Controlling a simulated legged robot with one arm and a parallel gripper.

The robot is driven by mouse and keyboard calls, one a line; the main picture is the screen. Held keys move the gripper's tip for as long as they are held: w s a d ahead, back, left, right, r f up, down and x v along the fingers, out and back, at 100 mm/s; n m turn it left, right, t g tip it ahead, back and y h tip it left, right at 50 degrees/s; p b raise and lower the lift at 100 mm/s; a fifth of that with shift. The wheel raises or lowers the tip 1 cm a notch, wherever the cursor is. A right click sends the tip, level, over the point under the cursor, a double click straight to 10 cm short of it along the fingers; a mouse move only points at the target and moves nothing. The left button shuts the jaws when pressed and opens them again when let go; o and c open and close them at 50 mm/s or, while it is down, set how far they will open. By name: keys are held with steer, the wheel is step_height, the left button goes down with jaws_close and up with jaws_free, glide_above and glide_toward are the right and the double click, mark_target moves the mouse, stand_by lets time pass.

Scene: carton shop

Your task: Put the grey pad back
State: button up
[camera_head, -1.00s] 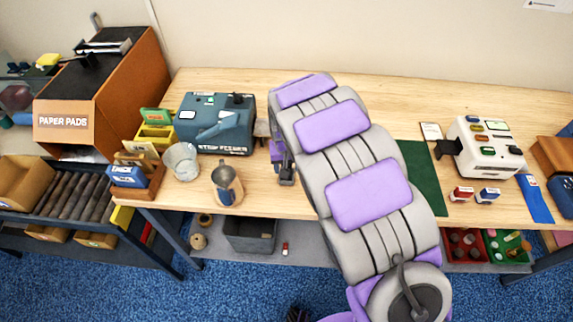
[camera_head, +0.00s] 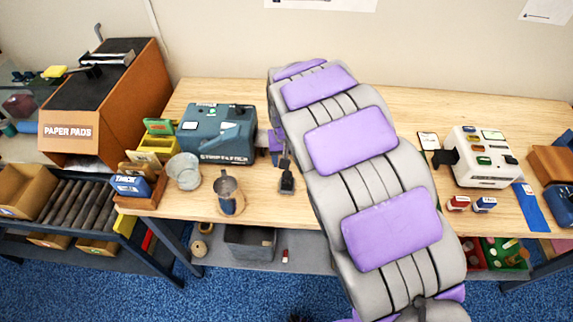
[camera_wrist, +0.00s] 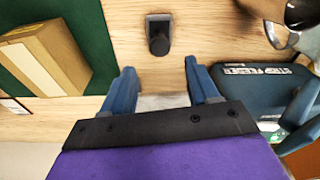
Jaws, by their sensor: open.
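A pale grey, flat patch (camera_wrist: 163,102) shows between my fingers in the wrist view. It may be the grey pad, but most of it is hidden by my gripper, and I cannot tell whether the fingers touch it. My gripper (camera_wrist: 163,88) is open, with blue fingers apart over the wooden table. In the head view my arm hides most of the gripper. A dark tool with a handle (camera_wrist: 158,35) stands on the table beyond the fingertips; it also shows in the head view (camera_head: 286,182).
The teal strip feeder (camera_head: 217,132) is close beside my gripper. A brown carton (camera_wrist: 45,57) lies on a green mat (camera_wrist: 98,35). A white machine (camera_head: 477,158) stands right.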

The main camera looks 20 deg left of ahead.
step_height(320, 180, up, 2)
steer(key=shift+s, duration=0.1)
steer(key=shift+d, duration=0.1)
steer(key=s+d+r+m, duration=0.1)
steer(key=s+d+r, duration=0.25)
steer(key=d, duration=0.35)
steer(key=s+d+r+m+g, duration=0.1)
steer(key=s+d+r, duration=0.1)
steer(key=s+d, duration=0.35)
steer(key=s+d+r+m, duration=0.1)
steer(key=s+d+r, duration=0.15)
steer(key=d, duration=0.55)
steer(key=s+d+g, duration=0.1)
steer(key=s+d, duration=0.4)
steer(key=s, duration=0.5)
steer(key=s+d+r+m+g, duration=0.1)
steer(key=s+d, duration=0.3)
steer(key=s, duration=0.6)
steer(key=shift+s+d+m+h, duration=0.3)
steer(key=shift+s+d, duration=0.05)
steer(key=shift+d, duration=0.05)
steer(key=shift+r, duration=0.1)
